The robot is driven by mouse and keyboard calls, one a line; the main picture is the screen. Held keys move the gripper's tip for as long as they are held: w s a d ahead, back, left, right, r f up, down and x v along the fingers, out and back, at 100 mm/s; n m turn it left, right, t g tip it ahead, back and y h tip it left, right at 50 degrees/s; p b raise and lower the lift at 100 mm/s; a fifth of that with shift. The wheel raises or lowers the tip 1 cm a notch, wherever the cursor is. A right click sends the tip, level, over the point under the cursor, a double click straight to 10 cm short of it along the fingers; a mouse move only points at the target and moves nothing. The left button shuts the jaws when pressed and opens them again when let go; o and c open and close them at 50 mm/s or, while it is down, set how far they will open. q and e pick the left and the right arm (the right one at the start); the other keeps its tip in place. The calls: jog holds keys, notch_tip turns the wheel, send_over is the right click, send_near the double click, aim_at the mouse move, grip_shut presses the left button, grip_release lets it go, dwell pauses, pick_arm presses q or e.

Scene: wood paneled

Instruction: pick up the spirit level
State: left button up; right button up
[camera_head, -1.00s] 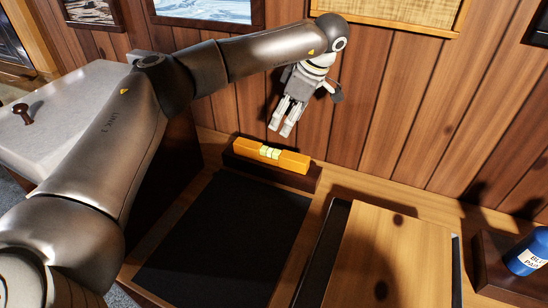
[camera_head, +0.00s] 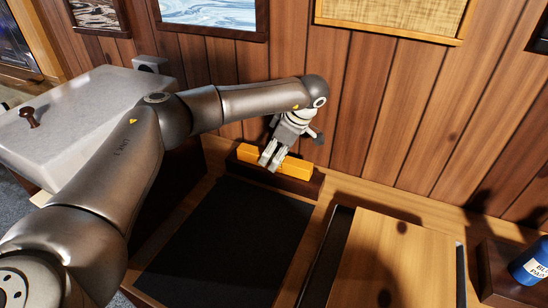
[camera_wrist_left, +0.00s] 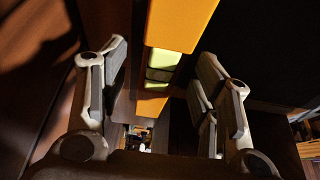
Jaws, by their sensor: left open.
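The spirit level (camera_head: 292,168), an orange bar with a pale green vial section, lies on a dark wooden block (camera_head: 308,186) against the back wall. My left gripper (camera_head: 268,161) is over its middle, fingers pointing down, and hides the vial in the head view. In the left wrist view the level (camera_wrist_left: 182,22) and its vial (camera_wrist_left: 162,64) show between the two spread fingers, with gaps on both sides. The gripper is open and holds nothing. My right gripper is not in view.
A black mat (camera_head: 225,240) lies in front of the block. A light wooden board (camera_head: 395,260) is to its right, and a blue can (camera_head: 530,258) stands at the far right. A pale-topped cabinet (camera_head: 85,120) is at the left. The panelled wall is close behind.

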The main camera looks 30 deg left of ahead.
pick_arm(q)
jog(key=shift+a+f, duration=0.3)
jog(key=shift+f, duration=0.3)
jog(key=c, duration=1.2)
jog(key=shift+r, duration=0.15)
jog(key=shift+w+r+b, duration=0.1)
jog(key=shift+r+b, duration=0.3)
jog(key=shift+r, duration=0.15)
jog(key=s+d+r+b, duration=0.2)
jog(key=s+d+r, duration=0.1)
jog(key=s+r, duration=0.8)
jog(key=s, duration=0.3)
jog(key=shift+r+b, duration=0.35)
jog(key=shift+b, duration=0.05)
jog(key=shift+w, duration=0.1)
